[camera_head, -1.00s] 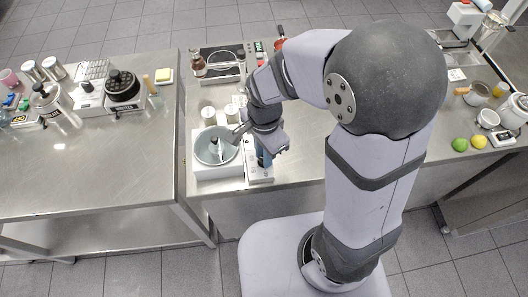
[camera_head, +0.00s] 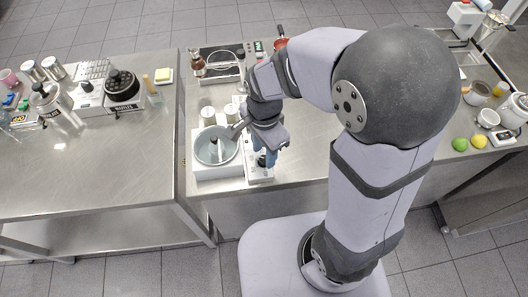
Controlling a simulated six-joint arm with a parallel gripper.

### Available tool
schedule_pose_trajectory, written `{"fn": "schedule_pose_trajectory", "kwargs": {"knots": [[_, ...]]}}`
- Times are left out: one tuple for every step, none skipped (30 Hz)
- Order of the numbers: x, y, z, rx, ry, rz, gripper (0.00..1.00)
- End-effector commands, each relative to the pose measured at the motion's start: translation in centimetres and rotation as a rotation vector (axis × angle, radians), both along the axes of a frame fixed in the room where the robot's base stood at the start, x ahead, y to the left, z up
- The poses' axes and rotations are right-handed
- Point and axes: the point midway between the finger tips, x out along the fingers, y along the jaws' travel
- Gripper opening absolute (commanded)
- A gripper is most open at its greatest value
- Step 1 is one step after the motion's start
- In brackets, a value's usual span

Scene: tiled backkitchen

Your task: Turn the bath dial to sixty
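The bath is a white unit with a round grey bowl (camera_head: 214,147) near the front left corner of the middle steel table. Its control panel (camera_head: 259,174) is the white strip on the right side of the bowl. A small dark dial (camera_head: 262,160) shows on this panel, partly hidden by my gripper. My gripper (camera_head: 266,158) points down over the panel, at or just above the dial. The scale marks and the dial's setting are too small to read. I cannot tell whether the fingers touch the dial or how far apart they are.
White jars (camera_head: 207,115) stand behind the bowl. A brown bottle (camera_head: 198,66) and a framed rack stand further back. A red-handled item (camera_head: 281,40) is near my arm. The left table (camera_head: 90,170) holds a black-topped device (camera_head: 121,84). The tabletop right of the panel is clear.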

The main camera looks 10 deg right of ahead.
Motion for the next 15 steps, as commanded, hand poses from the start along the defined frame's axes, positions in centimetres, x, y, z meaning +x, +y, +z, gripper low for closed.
{"fn": "schedule_pose_trajectory", "kwargs": {"knots": [[0.1, 0.0, 0.7, 0.002, -0.006, 0.000, 0.38], [0.1, 0.0, 1.1, 0.002, -0.007, 0.000, 0.38], [0.1, 0.0, 1.6, 0.002, -0.006, 0.000, 0.38], [0.1, 0.0, 2.0, 0.002, -0.007, 0.000, 0.38], [0.1, 0.0, 2.5, 0.002, -0.006, 0.000, 0.38], [0.1, 0.0, 3.1, 0.002, -0.007, 0.000, 0.38], [0.1, 0.0, 3.5, 0.002, -0.007, 0.000, 0.38], [0.1, 0.0, 3.8, 0.002, -0.006, 0.000, 0.38], [0.1, 0.0, 4.3, 0.002, -0.007, 0.000, 0.38], [0.1, 0.0, 4.7, 0.002, -0.006, 0.000, 0.38], [0.1, 0.0, 4.9, 0.002, -0.006, 0.000, 0.38], [0.1, 0.0, 5.2, 0.001, -0.004, 0.000, 0.38], [0.1, 0.0, 5.5, 0.000, -0.003, 0.000, 0.38], [0.1, 0.0, 5.6, 0.001, -0.004, 0.000, 0.38], [0.1, 0.0, 5.8, 0.001, -0.004, 0.000, 0.38]]}}
